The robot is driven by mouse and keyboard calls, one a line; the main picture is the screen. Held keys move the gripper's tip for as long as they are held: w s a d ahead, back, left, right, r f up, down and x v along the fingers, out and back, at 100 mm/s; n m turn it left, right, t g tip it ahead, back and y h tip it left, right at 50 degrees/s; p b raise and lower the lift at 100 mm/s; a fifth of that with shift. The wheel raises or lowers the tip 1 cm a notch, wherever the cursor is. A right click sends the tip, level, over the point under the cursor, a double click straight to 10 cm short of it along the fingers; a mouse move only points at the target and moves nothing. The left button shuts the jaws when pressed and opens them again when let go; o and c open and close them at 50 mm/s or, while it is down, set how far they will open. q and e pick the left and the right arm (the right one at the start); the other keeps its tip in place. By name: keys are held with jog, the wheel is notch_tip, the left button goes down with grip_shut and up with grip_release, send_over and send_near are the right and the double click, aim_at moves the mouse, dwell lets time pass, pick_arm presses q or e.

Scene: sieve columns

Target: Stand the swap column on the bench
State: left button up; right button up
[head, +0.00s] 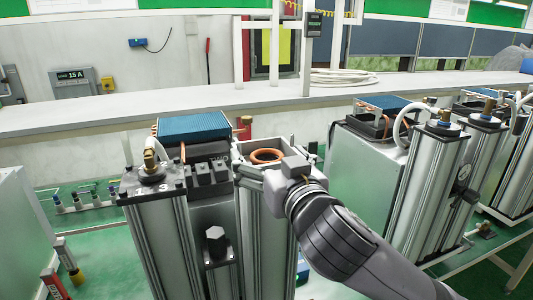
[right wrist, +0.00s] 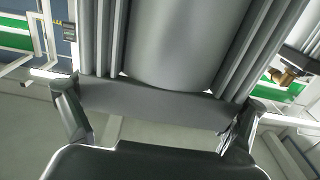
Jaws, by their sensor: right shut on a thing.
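A silver ribbed column (head: 262,225) stands upright in the head view, with an orange ring (head: 266,156) in its open top; it looks like the swap column. My right gripper (head: 285,178) is at its upper right side, and its fingertips are hidden in this view. In the right wrist view, the gripper (right wrist: 155,108) is shut on the column (right wrist: 170,45), one finger on each side. The column's foot is out of view, so I cannot tell what it rests on. The bench (head: 190,104) runs across the back. My left gripper is not in view.
Another silver column (head: 160,235) with a brass fitting stands close on the left, with dark blocks (head: 207,178) between. More columns (head: 432,185) stand at the right. A coiled hose (head: 347,77) lies on the bench; its left stretch is clear.

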jog(key=r+b+v, duration=0.1)
jog(key=b+v, duration=0.6)
jog(key=v, duration=0.2)
dwell(2.1)
jog(key=shift+r, duration=0.1)
dwell(0.5)
